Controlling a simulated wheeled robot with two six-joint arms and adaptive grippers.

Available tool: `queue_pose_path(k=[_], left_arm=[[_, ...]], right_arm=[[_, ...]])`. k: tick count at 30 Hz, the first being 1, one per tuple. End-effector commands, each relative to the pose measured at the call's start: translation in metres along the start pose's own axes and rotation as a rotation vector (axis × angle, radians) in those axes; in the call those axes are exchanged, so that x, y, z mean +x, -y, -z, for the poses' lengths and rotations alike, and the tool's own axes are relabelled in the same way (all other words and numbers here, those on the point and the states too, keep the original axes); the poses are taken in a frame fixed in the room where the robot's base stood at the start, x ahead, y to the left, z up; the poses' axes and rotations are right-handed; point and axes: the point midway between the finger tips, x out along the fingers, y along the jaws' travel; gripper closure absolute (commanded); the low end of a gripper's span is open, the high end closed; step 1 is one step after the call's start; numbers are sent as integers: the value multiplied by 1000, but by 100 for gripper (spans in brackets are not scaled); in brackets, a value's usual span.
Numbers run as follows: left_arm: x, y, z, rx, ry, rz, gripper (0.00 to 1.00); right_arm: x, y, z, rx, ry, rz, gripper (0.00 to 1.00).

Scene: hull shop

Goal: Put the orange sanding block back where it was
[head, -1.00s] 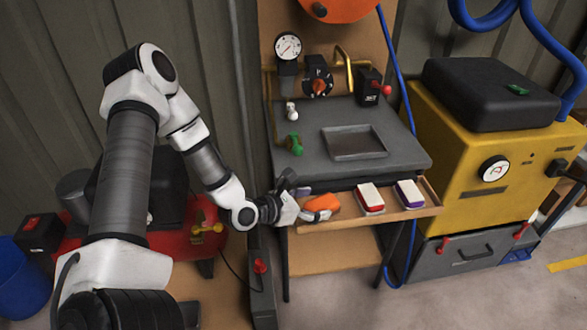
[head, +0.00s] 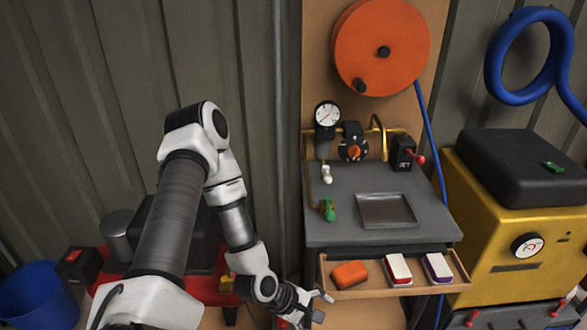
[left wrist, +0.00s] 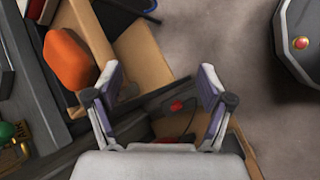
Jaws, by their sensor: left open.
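The orange sanding block (head: 350,274) lies in the left part of the open wooden drawer (head: 372,290), left of a red-and-white block (head: 398,270) and a purple-and-white block (head: 437,268). My left gripper (head: 324,307) is open and empty, in front of and to the left of the drawer, apart from the orange block. In the left wrist view the orange block (left wrist: 68,58) sits at upper left, outside the spread fingers (left wrist: 160,98). My right gripper does not show.
The drawer is under a grey bench top (head: 350,213) with a recessed tray (head: 386,210). Gauges, a green valve (head: 328,209) and an orange hose reel (head: 382,45) stand above. A yellow machine (head: 512,235) is at right, a red compressor (head: 205,290) at left.

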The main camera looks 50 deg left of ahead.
Motion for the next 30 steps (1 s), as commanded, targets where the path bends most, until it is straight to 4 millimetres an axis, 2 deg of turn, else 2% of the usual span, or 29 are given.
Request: queue_pose_path(k=[3, 6, 9, 12, 15, 30], left_arm=[[14, 59, -11, 531, -52, 259, 19], [16, 109, -16, 990, -23, 482, 19], [12, 145, -18, 1340, 45, 649, 19], [8, 165, -19, 1540, 102, 742, 19], [7, 170, -19, 1604, 123, 769, 19], [7, 169, -19, 1603, 122, 766, 19]], right_arm=[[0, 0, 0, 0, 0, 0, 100], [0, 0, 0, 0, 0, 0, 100], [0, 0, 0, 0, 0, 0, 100], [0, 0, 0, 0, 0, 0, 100], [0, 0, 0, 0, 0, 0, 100], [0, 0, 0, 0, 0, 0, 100]])
